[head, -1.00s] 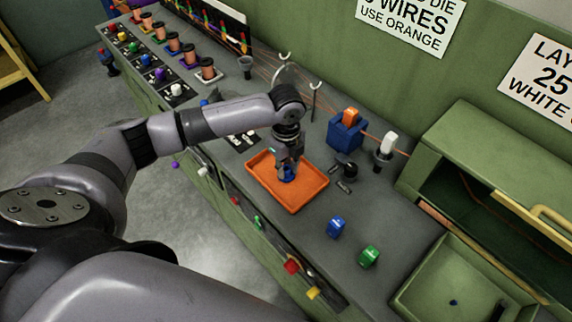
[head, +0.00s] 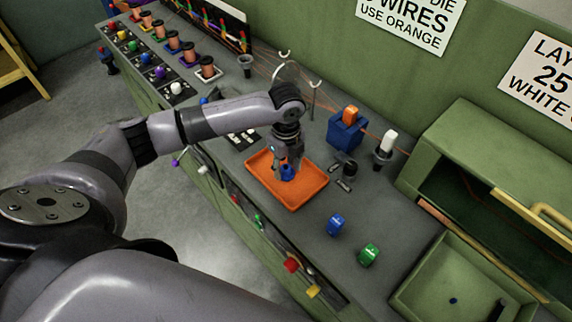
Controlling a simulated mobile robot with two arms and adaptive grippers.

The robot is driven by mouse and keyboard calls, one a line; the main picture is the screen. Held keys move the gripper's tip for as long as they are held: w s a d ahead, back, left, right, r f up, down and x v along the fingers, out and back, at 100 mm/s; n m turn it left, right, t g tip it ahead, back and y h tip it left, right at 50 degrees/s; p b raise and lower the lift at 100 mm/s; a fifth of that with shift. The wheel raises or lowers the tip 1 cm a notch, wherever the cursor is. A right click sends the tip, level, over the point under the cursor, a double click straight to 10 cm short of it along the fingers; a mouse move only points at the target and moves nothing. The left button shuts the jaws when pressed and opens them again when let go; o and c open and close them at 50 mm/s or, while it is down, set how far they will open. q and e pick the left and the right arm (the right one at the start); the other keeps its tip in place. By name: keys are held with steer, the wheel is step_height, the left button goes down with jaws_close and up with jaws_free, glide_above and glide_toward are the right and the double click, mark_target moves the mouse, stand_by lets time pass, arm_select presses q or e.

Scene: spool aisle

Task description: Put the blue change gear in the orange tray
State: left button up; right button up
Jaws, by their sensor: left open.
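The orange tray (head: 299,200) lies on the grey bench in the middle of the head view. A blue gear (head: 287,174) is inside the tray, low between the fingers of my left gripper (head: 287,167). The left gripper points down over the tray and is open around the gear. The fingers hide part of the gear, and I cannot tell whether they touch it. My right gripper is not in view.
A blue block (head: 336,225) and a green block (head: 369,255) stand right of the tray. Behind it are a blue holder (head: 345,133) with an orange piece and a dark stand with a white top (head: 385,146). A green bin (head: 436,286) is at lower right.

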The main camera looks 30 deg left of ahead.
arm_select(q)
step_height(320, 180, up, 12)
steer(key=b, duration=0.2)
stand_by(0.7)
